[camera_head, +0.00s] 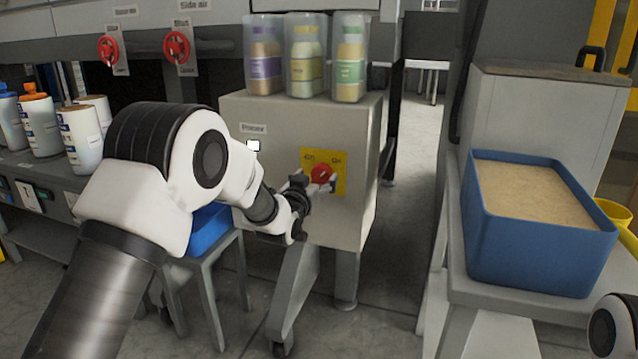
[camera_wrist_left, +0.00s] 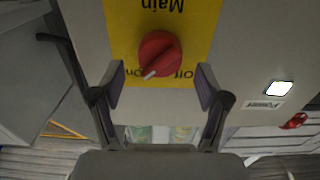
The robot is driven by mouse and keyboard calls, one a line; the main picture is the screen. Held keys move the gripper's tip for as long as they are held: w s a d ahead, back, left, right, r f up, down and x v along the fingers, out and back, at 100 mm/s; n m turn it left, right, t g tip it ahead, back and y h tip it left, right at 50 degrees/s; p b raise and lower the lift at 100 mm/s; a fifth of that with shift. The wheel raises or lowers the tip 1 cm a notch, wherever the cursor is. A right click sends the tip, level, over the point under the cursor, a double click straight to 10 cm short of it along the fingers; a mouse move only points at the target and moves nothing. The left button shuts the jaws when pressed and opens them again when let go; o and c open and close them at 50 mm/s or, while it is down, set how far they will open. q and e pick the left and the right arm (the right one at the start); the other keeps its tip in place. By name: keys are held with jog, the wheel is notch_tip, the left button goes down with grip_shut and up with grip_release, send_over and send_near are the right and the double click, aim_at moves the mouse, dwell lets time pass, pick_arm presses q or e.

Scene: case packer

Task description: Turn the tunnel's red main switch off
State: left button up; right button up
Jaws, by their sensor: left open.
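The red main switch (camera_head: 321,173) is a round knob on a yellow plate (camera_head: 339,160) on the front of a beige cabinet. In the left wrist view the knob (camera_wrist_left: 160,54) shows upside down under the word "Main", and its white mark points to the lower left, towards the "On" label; "Off" is at the lower right. My left gripper (camera_head: 302,193) is open right in front of the plate. In the wrist view its two fingers (camera_wrist_left: 161,86) stand apart on either side, with the knob just past the tips, apparently untouched. My right gripper is out of view.
Bottles in clear sleeves (camera_head: 304,58) stand on the cabinet top (camera_head: 240,103). Two red valve handles (camera_head: 176,47) hang at the upper left. A blue bin (camera_head: 535,245) of grainy material stands at the right. A lit white button (camera_head: 253,145) is left of the plate.

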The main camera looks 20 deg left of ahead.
pick_arm(q)
jog(key=shift+w, duration=1.05)
jog(key=shift+c, duration=0.4)
jog(key=c, duration=1.1)
jog(key=shift+o, duration=0.2)
